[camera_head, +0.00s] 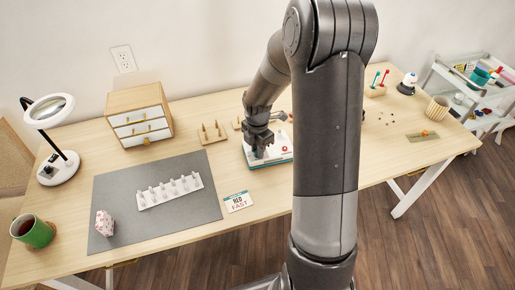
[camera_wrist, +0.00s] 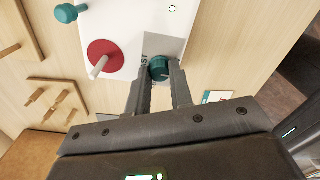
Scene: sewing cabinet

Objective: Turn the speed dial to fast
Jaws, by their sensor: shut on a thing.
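The speed dial (camera_wrist: 159,67) is a small teal knob on a white panel (camera_wrist: 115,18). My gripper (camera_wrist: 160,76) is shut on the dial, one finger at each side of it. Some dark lettering shows beside the dial, partly hidden by a finger. In the head view my gripper (camera_head: 259,145) reaches down onto the white and teal device (camera_head: 280,153), and the dial is hidden there. A card (camera_head: 238,201) reading "RED FAST" lies on the table in front of the device; its edge also shows in the wrist view (camera_wrist: 215,97).
Wooden peg stands (camera_head: 212,134) are to the left. A grey mat (camera_head: 120,185) with a white spool rack (camera_head: 172,191) lies further left.

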